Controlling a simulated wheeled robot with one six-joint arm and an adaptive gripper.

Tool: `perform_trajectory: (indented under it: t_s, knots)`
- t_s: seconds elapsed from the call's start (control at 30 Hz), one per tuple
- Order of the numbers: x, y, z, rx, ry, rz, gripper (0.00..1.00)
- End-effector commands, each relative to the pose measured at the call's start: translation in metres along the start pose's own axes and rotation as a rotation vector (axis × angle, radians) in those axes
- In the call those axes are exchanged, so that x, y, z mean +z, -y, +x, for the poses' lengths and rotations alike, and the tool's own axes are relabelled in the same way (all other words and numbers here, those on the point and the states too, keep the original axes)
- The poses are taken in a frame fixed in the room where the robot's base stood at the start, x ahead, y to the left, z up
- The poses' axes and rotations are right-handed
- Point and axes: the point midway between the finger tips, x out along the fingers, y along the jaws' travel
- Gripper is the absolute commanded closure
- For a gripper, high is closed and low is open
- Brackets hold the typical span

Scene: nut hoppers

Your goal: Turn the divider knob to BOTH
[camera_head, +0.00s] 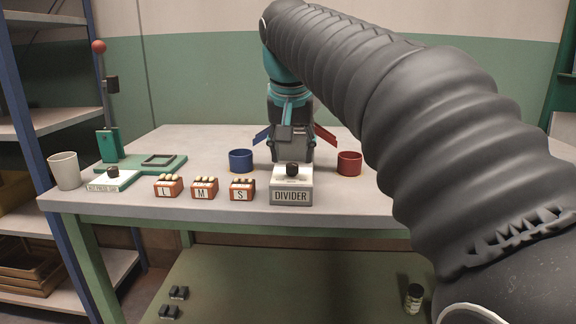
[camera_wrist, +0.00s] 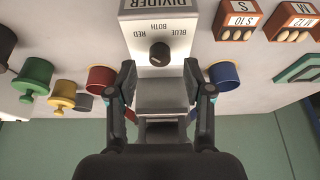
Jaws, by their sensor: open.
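The divider (camera_head: 291,197) is a grey box with a black knob (camera_head: 292,170) on its top, near the table's front edge. In the wrist view the divider (camera_wrist: 130,45) appears upside down, with RED, BOTH and BLUE printed beside the black knob (camera_wrist: 159,54). The knob's exact pointing is too small to tell. My gripper (camera_wrist: 158,75) is open, its two fingers apart on either side of the picture's middle, near the knob and holding nothing. In the head view my arm hides part of the table, and the fingertips are hard to make out.
A blue cup (camera_head: 241,160) and a red cup (camera_head: 349,163) stand beside the divider. Small boxes marked L (camera_head: 168,191), M (camera_head: 204,192) and S (camera_head: 242,194) stand left. A green lever press (camera_head: 108,145) and a white cup (camera_head: 64,170) stand farther left.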

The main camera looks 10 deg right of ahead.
Motion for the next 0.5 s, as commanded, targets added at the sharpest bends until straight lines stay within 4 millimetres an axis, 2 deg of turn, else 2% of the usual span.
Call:
perform_trajectory:
  t_s: [0.03, 0.2, 0.5]
  knots:
    - [0.001, 0.000, 0.008, 0.001, 0.002, 0.000, 0.49]
    - [0.000, 0.000, 0.023, 0.000, 0.000, 0.000, 0.49]
    - [0.000, 0.000, 0.028, 0.000, 0.000, 0.000, 0.49]
